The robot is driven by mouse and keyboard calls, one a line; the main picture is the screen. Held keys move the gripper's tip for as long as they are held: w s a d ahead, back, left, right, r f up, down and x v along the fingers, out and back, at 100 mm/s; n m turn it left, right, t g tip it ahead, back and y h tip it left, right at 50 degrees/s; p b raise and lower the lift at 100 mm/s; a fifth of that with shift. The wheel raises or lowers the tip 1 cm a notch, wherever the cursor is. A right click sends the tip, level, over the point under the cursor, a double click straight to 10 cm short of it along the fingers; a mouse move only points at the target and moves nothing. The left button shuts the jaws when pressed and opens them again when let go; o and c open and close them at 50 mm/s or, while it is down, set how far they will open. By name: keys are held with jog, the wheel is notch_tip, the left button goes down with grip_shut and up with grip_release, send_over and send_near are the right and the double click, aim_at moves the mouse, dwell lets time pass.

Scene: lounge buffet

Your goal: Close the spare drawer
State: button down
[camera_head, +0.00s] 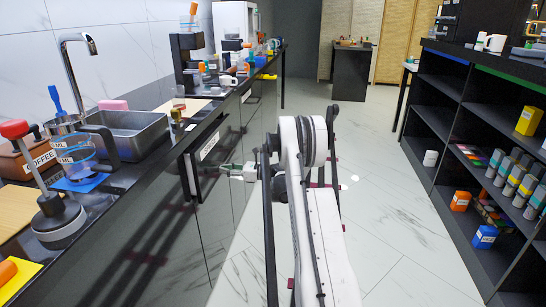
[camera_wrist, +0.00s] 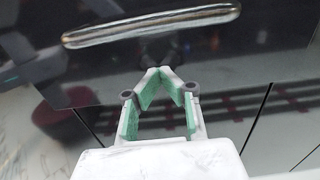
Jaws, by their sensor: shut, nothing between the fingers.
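The drawer (camera_head: 207,165), with a white label on its front, is in the cabinet under the left counter in the head view. My gripper (camera_head: 224,167) is in front of the drawer in the head view. In the wrist view my gripper (camera_wrist: 166,72) has its green-padded fingertips together, with nothing between them, just below the handle. Whether the tips touch the front is unclear.
The left counter (camera_head: 120,190) holds a sink (camera_head: 130,135), a tap, a glass jug and a red-knobbed tool. A dark shelf unit (camera_head: 440,110) with bottles and boxes stands at the right. The pale floor (camera_head: 385,215) between them is mostly clear.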

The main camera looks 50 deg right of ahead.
jog(key=shift+w+a, duration=0.15)
jog(key=shift+w, duration=0.1)
jog(key=shift+w+a, duration=0.1)
jog(key=shift+w, duration=0.05)
jog(key=shift+x, duration=1.3)
jog(key=v, duration=0.9)
dwell(0.6)
